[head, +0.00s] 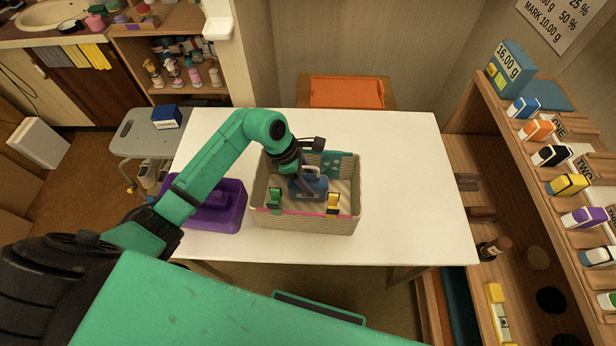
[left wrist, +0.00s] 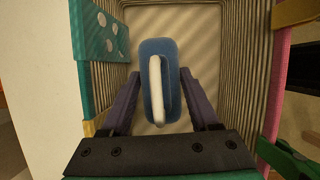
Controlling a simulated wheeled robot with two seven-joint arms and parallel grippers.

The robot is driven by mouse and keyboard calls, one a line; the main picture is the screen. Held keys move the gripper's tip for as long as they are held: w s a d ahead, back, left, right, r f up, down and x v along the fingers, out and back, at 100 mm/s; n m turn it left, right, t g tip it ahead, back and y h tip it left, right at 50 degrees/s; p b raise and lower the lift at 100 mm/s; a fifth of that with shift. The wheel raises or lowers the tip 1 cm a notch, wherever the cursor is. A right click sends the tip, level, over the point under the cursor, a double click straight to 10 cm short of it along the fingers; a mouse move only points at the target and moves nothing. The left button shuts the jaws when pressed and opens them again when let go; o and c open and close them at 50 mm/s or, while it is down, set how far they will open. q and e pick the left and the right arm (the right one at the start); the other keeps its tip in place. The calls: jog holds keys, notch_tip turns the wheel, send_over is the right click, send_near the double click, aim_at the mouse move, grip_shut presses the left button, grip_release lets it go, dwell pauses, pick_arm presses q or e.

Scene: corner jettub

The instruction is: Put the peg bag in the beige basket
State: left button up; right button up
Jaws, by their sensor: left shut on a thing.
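The beige basket (head: 308,224) stands on the white table. Its ribbed wall (left wrist: 235,85) surrounds the fingers in the left wrist view. The blue thing with a pale handle, which I take for the peg bag (head: 312,186), is inside the basket walls; it also shows in the left wrist view (left wrist: 151,62). My left gripper (head: 306,178) reaches down into the basket and is shut on it, with a finger on each side in the wrist view (left wrist: 158,100). I cannot tell whether the bag touches the basket floor. My right gripper is out of view.
A purple container (head: 222,208) stands close to the basket's left side. Coloured pieces, including a teal one (head: 338,164) and a yellow one (head: 333,203), sit at the basket's walls. The right part of the white table (head: 415,190) is clear. A wooden shelf (head: 480,130) stands at the right.

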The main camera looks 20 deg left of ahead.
pick_arm(q)
jog(key=shift+f, duration=0.1)
jog(key=o, duration=1.5)
jog(key=shift+c, duration=0.2)
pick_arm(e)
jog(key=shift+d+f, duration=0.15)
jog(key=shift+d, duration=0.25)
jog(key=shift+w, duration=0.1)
pick_arm(q)
jog(key=shift+r, duration=0.2)
jog(key=shift+a+r, duration=0.15)
jog(key=shift+r, duration=0.15)
jog(key=b+v, duration=0.1)
jog(key=v, duration=1)
jog(key=shift+b, duration=0.4)
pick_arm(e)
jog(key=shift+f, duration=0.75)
